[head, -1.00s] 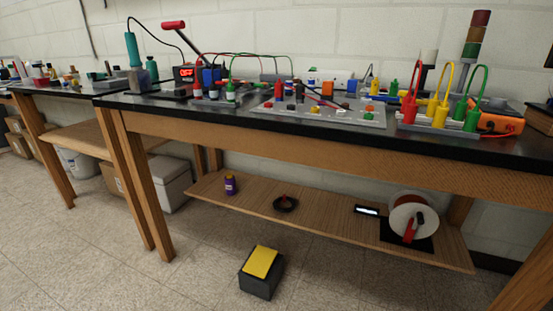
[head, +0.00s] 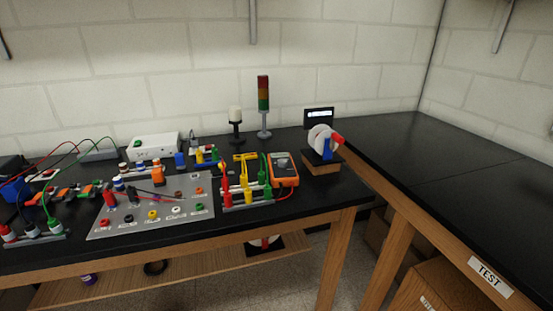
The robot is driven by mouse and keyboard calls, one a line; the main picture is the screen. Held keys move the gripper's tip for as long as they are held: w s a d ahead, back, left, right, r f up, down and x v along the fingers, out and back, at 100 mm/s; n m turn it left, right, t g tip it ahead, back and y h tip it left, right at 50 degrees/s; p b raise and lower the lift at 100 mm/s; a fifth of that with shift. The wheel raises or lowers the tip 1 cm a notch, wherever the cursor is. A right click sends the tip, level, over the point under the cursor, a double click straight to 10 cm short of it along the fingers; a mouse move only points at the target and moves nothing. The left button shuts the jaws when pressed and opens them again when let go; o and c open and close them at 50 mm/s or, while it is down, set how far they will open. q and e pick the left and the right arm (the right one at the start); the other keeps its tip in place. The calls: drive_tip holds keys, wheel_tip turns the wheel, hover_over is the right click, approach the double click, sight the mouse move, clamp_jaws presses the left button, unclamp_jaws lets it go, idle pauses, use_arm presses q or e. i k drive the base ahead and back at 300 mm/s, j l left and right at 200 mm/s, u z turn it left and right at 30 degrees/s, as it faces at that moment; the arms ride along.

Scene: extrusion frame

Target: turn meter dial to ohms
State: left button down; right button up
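An orange multimeter (head: 284,170) stands on the black bench top, right of the middle of the head view. Its dark round dial shows on its upper face, but it is too small to tell where the dial points. A rack of red, yellow and green leads (head: 246,186) stands just to the left of the meter and partly in front of it. Neither of my grippers shows in the head view.
A grey panel with coloured sockets (head: 190,211) lies left of the meter. A stack light (head: 264,108) stands behind it, and a white reel on a wooden block (head: 322,150) stands to its right. The right-hand bench (head: 450,170) is bare.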

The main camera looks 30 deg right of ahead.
sight(282, 162)
drive_tip(key=i+l+z, duration=0.1)
drive_tip(key=z, duration=0.85)
drive_tip(key=j+z, duration=0.2)
drive_tip(key=z, duration=0.25)
drive_tip(key=j+z, duration=0.2)
drive_tip(key=z, duration=0.25)
drive_tip(key=j+z, duration=0.2)
drive_tip(key=z, duration=0.2)
